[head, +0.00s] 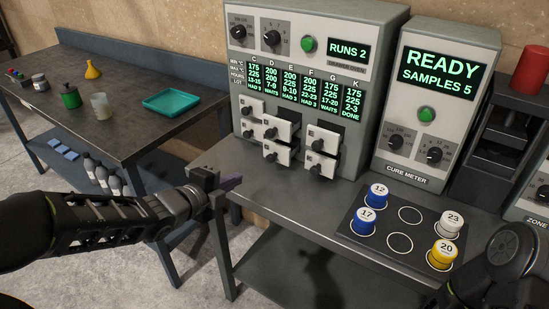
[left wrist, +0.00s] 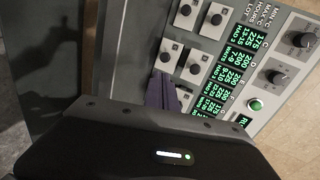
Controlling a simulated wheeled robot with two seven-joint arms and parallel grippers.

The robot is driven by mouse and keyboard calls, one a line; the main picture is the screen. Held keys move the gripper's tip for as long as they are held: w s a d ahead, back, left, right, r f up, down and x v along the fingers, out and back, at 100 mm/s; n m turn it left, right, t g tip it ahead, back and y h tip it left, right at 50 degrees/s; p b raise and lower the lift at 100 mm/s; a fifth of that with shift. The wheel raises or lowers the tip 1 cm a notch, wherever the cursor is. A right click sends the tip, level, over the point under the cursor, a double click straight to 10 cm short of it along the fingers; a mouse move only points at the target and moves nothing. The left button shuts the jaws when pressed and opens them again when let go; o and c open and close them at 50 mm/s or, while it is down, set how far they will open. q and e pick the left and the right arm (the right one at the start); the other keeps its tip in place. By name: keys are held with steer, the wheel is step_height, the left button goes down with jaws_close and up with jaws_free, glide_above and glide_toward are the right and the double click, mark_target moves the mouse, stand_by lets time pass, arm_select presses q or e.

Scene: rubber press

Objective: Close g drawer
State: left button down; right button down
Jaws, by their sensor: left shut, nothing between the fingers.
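The drawer oven (head: 304,60) has several white drawer fronts with black knobs below its green display. The lower-middle front (head: 276,152) and the two right-hand fronts, upper (head: 323,139) and lower (head: 320,165), stand out from the dark openings. The letters on the fronts are too small to read, so I cannot tell which is G. My left gripper (head: 231,182) is shut and empty, left of and below the drawers, apart from them. In the left wrist view its purple fingers (left wrist: 167,94) are together, with drawer fronts (left wrist: 171,54) beyond them. My right gripper is out of view.
A cure meter (head: 433,95) stands right of the oven. On the bench before it, a dark tray (head: 383,242) holds blue, white and yellow sample cans. A side table (head: 120,125) with a teal tray (head: 171,103) is at left. Bench space below the drawers is clear.

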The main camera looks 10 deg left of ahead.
arm_select(q)
steer(key=shift+s+a+m, duration=0.1)
steer(key=shift+s+m, duration=0.1)
steer(key=shift+m, duration=0.2)
steer(key=shift+w, duration=0.1)
glide_toward(270, 160)
steer(key=shift+w+d+f+p, duration=0.2)
steer(key=shift+w+f, duration=0.3)
steer(key=shift+w, duration=0.05)
steer(key=shift+w+d+f+p, duration=0.15)
steer(key=shift+w+d+f, duration=0.05)
steer(key=shift+w+f, duration=0.35)
steer(key=shift+w+d+p, duration=0.2)
steer(key=shift+w+p, duration=0.05)
steer(key=shift+w, duration=0.35)
steer(key=shift+w+d+p, duration=0.15)
steer(key=shift+w+p, duration=0.05)
steer(key=shift+w, duration=0.35)
steer(key=shift+w+d+f, duration=0.1)
steer(key=shift+w+d, duration=0.15)
steer(key=shift+w, duration=0.4)
